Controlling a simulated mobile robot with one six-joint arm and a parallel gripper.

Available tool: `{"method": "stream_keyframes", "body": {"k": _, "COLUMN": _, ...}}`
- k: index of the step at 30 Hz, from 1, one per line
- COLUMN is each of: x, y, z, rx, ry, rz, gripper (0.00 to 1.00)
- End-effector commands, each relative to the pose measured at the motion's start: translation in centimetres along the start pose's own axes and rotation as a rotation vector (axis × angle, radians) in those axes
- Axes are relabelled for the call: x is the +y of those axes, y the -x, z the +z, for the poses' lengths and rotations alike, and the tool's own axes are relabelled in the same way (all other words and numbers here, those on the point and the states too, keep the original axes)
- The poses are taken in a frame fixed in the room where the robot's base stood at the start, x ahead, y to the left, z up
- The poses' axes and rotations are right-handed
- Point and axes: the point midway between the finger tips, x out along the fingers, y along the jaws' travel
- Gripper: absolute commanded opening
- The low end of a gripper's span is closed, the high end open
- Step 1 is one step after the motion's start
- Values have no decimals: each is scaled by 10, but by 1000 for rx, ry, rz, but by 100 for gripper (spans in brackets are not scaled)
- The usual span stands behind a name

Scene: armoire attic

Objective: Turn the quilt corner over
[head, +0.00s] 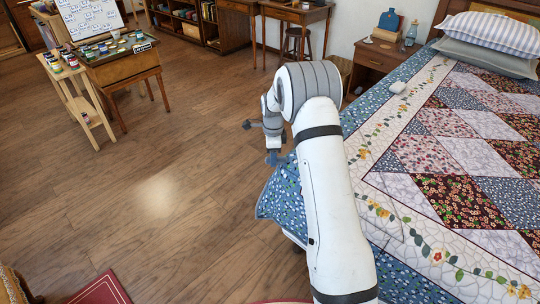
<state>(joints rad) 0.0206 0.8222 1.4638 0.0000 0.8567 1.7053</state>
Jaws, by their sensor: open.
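The patchwork quilt (425,155) covers the bed at the right, with diamond patches, a cream flowered band and a blue floral border. A blue floral corner of the quilt (279,207) sticks out to the left of my arm, over the floor side of the bed. My gripper (261,141) is open and looks empty. It is just beyond that corner in the picture, beside the bed's left side. Whether a fingertip touches the blue cloth is not clear. My arm hides part of the quilt's edge.
A small white object (398,88) lies on the quilt's border near the pillows (490,48). A nightstand (382,58) stands beyond the bed. A paint table (122,66) and a wooden stand (80,98) are at the left. The wooden floor (150,210) between is clear.

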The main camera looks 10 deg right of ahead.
Motion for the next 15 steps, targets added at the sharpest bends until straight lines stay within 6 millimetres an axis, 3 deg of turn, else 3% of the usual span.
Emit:
{"method": "stream_keyframes", "body": {"k": 8, "x": 0, "y": -2, "z": 0, "rx": 0, "ry": 0, "rz": -1, "gripper": 45}}
{"method": "stream_keyframes", "body": {"k": 15, "x": 0, "y": -2, "z": -1, "rx": 0, "ry": -1, "rz": -1, "gripper": 27}}
